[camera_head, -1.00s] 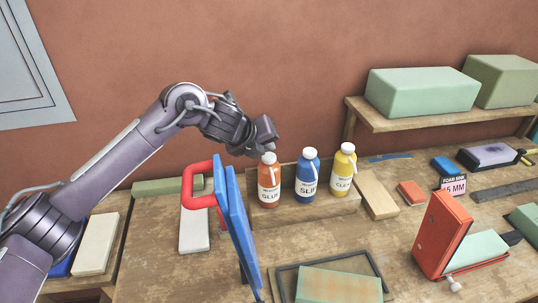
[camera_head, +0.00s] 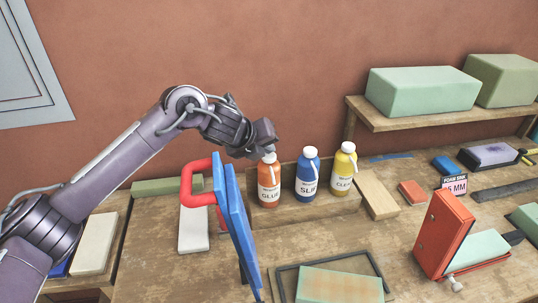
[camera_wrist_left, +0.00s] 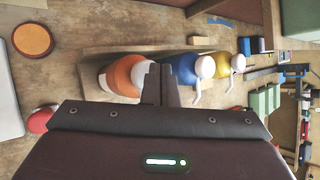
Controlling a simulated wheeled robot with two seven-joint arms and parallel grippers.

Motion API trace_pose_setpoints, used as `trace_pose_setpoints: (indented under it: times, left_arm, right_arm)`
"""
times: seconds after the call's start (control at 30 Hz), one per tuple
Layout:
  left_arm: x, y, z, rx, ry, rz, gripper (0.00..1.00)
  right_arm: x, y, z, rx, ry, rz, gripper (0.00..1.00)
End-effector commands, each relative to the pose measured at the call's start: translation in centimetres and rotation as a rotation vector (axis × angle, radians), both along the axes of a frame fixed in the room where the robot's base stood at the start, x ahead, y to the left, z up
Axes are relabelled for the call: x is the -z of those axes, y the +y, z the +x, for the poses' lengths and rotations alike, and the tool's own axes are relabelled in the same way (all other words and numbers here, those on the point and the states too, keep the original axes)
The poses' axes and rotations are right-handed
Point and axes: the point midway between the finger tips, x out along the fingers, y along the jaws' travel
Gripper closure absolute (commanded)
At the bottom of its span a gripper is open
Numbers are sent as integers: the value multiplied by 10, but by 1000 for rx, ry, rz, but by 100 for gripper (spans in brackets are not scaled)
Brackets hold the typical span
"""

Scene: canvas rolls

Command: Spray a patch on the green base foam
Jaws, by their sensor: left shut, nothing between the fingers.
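An orange bottle labelled glue (camera_head: 269,187), a blue bottle labelled slip (camera_head: 306,184) and a yellow bottle (camera_head: 342,172) stand upright in a row on a low wooden stand at the back of the bench. A green foam block (camera_head: 338,287) lies in a dark frame at the front edge of the view. My left gripper (camera_head: 268,146) is shut and empty, right above the orange bottle's cap. In the left wrist view its closed fingers (camera_wrist_left: 158,84) overlap the orange bottle (camera_wrist_left: 124,75); I cannot tell whether they touch. My right gripper is out of view.
A blue panel with a red handle (camera_head: 237,222) stands upright left of the bottles, near my left arm. A red-orange fixture (camera_head: 442,235) stands at right. A shelf (camera_head: 420,117) holds pale green blocks. Bare bench lies between the stand and the frame.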

Motion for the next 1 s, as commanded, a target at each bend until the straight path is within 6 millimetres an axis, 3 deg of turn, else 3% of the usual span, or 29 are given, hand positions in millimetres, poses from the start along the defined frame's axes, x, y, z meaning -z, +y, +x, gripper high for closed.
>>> trace_pose_setpoints:
  times: [1.0]
  left_arm:
    - [5,0,0,0,1,1,100]
  right_arm:
    - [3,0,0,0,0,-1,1]
